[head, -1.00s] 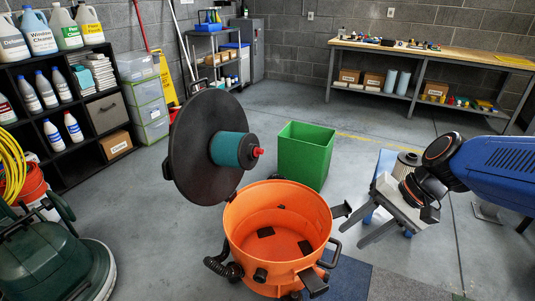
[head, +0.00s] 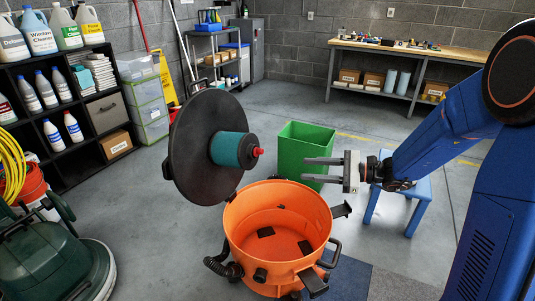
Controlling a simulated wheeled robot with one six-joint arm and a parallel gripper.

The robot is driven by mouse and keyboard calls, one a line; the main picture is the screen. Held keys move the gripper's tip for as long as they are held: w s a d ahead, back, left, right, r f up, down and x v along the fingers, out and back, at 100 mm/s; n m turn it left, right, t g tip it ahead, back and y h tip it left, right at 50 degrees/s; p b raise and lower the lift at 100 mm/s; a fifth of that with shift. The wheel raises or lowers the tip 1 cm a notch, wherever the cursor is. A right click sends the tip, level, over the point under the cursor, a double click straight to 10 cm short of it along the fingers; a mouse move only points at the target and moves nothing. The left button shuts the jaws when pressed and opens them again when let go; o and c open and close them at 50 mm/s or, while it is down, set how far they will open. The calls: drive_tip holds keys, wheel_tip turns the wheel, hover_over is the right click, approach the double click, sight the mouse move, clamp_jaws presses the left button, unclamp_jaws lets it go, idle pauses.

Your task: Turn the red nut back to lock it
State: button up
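The red nut (head: 258,152) sits on the end of a teal cylindrical filter (head: 232,149). The filter is fixed to the inner face of the round black lid (head: 190,140), which stands tilted up above the orange drum (head: 275,205). My gripper (head: 303,170) is open and empty, with its two grey fingers level and pointing left toward the nut. In the picture it is a short way right of the nut and slightly lower, apart from it. Whether the nut is locked cannot be told.
A green bin (head: 300,150) stands behind the drum, and my fingers overlap it in the picture. A blue stool (head: 411,195) is partly hidden by my arm. A green floor machine (head: 50,260) and a black shelf (head: 95,105) are at left. A workbench (head: 400,52) stands at the back.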

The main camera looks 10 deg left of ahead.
sight(263, 151)
drive_tip(key=w+f+m+t, duration=0.2)
drive_tip(key=w+m+t, duration=0.1)
drive_tip(key=w, duration=0.3)
drive_tip(key=shift+y, duration=0.4)
drive_tip(key=x, duration=1.6)
drive_tip(key=shift+w+a+f, duration=0.2)
drive_tip(key=shift+a, duration=0.1)
clamp_jaws()
